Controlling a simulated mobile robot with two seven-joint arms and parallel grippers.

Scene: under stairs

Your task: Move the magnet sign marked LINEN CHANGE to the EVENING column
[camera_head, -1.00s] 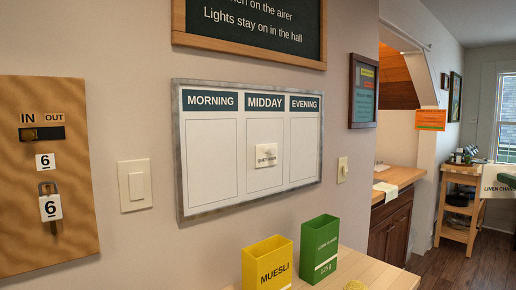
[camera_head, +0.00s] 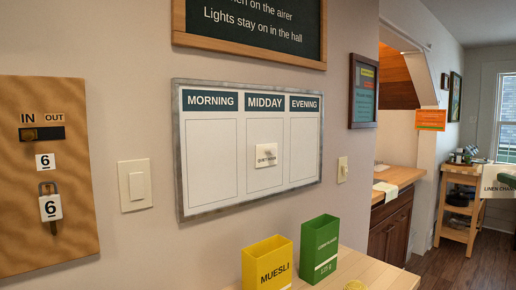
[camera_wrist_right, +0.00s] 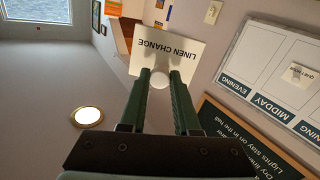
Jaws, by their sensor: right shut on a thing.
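The LINEN CHANGE sign (camera_wrist_right: 165,48) is a white card held between the fingers of my right gripper (camera_wrist_right: 162,78), upside down in the right wrist view. Its left part (camera_head: 496,182) shows at the right edge of the head view, where the gripper itself is barely in view. The whiteboard (camera_head: 180,150) hangs on the wall with MORNING, MIDDAY and EVENING columns. The EVENING column (camera_head: 304,150) is empty. A small white magnet sign (camera_head: 266,157) sits in the MIDDAY column. The sign in my gripper is apart from the board. My left gripper is not in view.
A yellow MUESLI box (camera_head: 268,265) and a green box (camera_head: 319,249) stand on a wooden surface (camera_head: 376,274) below the board. A light switch (camera_head: 135,186) is left of the board, another (camera_head: 342,169) right. A chalkboard (camera_head: 250,30) hangs above.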

